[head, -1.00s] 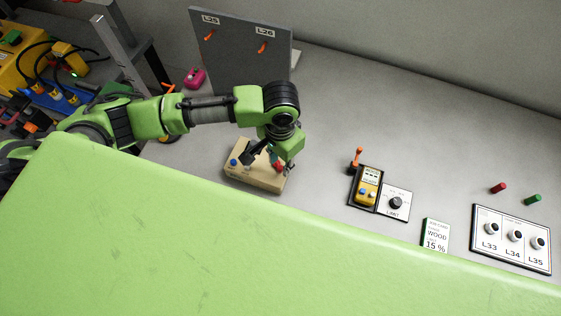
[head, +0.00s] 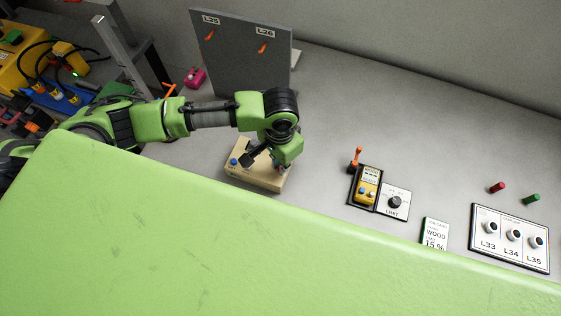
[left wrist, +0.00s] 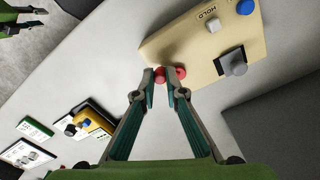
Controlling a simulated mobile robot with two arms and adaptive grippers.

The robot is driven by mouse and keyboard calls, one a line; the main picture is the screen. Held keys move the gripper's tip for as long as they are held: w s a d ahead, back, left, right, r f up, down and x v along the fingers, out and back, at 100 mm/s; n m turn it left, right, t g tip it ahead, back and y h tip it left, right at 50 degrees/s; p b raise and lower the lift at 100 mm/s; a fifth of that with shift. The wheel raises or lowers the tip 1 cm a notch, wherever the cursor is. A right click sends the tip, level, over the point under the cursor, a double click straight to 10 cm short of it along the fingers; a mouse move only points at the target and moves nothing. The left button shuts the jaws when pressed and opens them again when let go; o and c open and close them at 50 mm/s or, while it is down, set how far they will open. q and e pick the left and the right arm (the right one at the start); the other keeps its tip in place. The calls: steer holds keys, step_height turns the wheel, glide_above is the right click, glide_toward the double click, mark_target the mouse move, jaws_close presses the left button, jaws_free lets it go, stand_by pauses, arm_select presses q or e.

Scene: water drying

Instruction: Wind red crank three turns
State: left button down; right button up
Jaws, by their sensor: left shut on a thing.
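The red crank's round red knob (left wrist: 162,75) shows between my left fingertips in the left wrist view, at the edge of a beige box (left wrist: 190,46). My left gripper (left wrist: 168,73) is shut on this red knob, and the fingers cover part of it. In the head view the beige box (head: 264,181) sits on the grey table under my left gripper (head: 264,162), and the red knob is hidden there.
The box also carries a blue knob (left wrist: 246,7), a white button (left wrist: 212,25) marked HOLD and a grey post (left wrist: 235,63). A grey panel (head: 240,60) stands behind. A yellow meter (head: 367,188) and a panel of white knobs (head: 510,240) lie to the right.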

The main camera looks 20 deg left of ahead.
arm_select(q)
steer(key=m+p, duration=0.1)
steer(key=a+m+p, duration=0.1)
steer(key=m+p, duration=0.1)
steer(key=shift+s+r, duration=0.2)
steer(key=shift+a+m+p, duration=0.25)
steer(key=shift+m+p, duration=0.45)
steer(key=shift+m, duration=0.5)
steer(key=shift+a+f+m+p, duration=0.15)
steer(key=shift+m+p, duration=0.3)
steer(key=shift+m, duration=0.45)
steer(key=shift+a, duration=0.1)
steer(key=c, duration=2.1)
jaws_free()
steer(key=shift+s, duration=0.1)
